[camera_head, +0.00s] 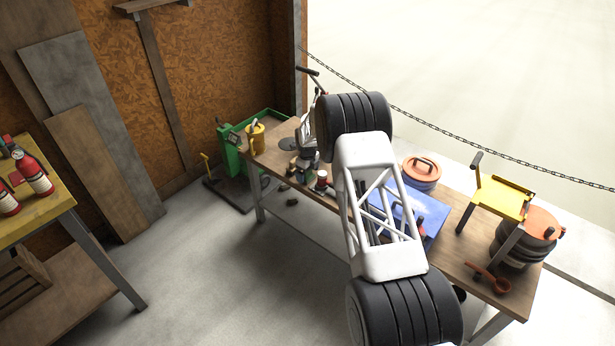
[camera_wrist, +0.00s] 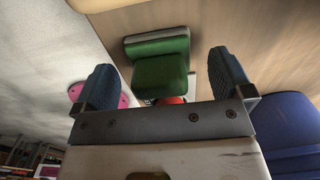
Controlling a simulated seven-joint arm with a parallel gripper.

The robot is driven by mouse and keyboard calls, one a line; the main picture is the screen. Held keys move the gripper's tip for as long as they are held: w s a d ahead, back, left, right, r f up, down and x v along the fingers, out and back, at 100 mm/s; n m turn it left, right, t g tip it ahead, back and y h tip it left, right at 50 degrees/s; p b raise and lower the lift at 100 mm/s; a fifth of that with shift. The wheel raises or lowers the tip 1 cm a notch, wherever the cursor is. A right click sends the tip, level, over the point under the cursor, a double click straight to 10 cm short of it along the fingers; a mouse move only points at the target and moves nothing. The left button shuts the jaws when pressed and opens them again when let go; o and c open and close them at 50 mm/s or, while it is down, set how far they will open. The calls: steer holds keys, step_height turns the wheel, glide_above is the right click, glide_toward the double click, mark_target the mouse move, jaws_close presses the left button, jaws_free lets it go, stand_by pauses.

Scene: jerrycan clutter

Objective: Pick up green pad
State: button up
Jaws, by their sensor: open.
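My gripper (camera_wrist: 162,62) is open, with one blue ribbed finger on each side of the pad. Gaps show between the pad and both fingers, so it is not gripped. The pad's near underside is hidden behind my gripper's front plate. In the head view I cannot make out the pad; my white arm covers part of the table (camera_head: 465,262).
A small red thing (camera_wrist: 172,100) lies just below the pad in the wrist view. A pink disc (camera_wrist: 124,101) is by the left finger and a large blue object (camera_wrist: 292,125) at right. The head view shows a blue box (camera_head: 433,212), yellow frame (camera_head: 500,197) and hanging chain (camera_head: 430,122).

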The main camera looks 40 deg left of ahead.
steer(key=shift+f, duration=0.8)
steer(key=c, duration=1.1)
steer(key=shift+r, duration=0.1)
steer(key=shift+r, duration=4.85)
steer(key=o, duration=0.5)
steer(key=c, duration=0.6)
